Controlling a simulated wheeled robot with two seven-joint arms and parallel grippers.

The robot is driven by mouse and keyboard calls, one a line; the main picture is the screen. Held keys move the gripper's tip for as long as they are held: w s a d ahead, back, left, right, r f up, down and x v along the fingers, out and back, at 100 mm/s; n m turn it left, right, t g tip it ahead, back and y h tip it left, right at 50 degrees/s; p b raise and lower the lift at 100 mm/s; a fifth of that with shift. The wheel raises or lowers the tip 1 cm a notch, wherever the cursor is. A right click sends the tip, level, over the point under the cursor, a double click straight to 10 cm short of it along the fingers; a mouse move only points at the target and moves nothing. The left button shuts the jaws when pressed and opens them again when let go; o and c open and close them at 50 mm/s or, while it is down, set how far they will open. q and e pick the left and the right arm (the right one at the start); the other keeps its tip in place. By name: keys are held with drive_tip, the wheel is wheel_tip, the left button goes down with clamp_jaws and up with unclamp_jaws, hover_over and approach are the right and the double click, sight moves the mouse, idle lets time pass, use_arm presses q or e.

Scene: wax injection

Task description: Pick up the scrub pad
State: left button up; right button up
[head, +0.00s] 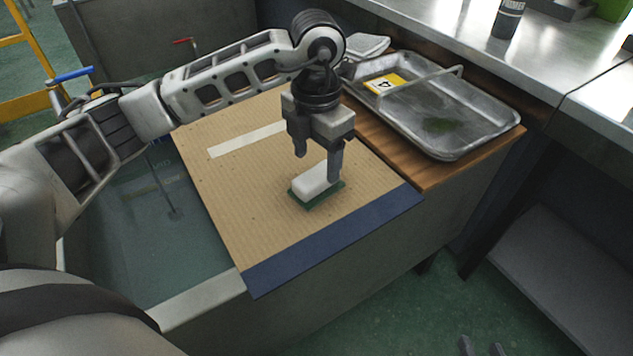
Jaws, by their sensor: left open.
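The scrub pad (312,184) has a white upper body and a green base. It lies flat on the cardboard sheet (245,185), near its blue-edged front side. My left gripper (317,167) points down over the pad with its two fingers apart. One finger is at the pad's right side and overlaps it in the picture; the other is above its far left part. I cannot tell whether either finger touches the pad. My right gripper (481,347) shows only as two separated grey fingertips at the bottom edge, far from the pad.
A metal tray (480,143) with a handle and a yellow number 4 tag (385,84) sits on a wooden board (425,178) at the right. A water-filled tank (175,225) lies at the left. A steel bench (560,65) stands behind.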

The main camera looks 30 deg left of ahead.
sight(316, 174)
use_arm(q)
drive_tip(key=shift+w+a+f, duration=0.1)
drive_tip(key=shift+w+f, duration=0.05)
drive_tip(key=shift+f, duration=0.8)
drive_tip(key=shift+w+a+f, duration=0.1)
drive_tip(key=shift+w+f, duration=0.05)
drive_tip(key=shift+f, duration=0.85)
drive_tip(key=shift+w+f, duration=0.15)
drive_tip(key=shift+f, duration=0.8)
drive_tip(key=c, duration=1.1)
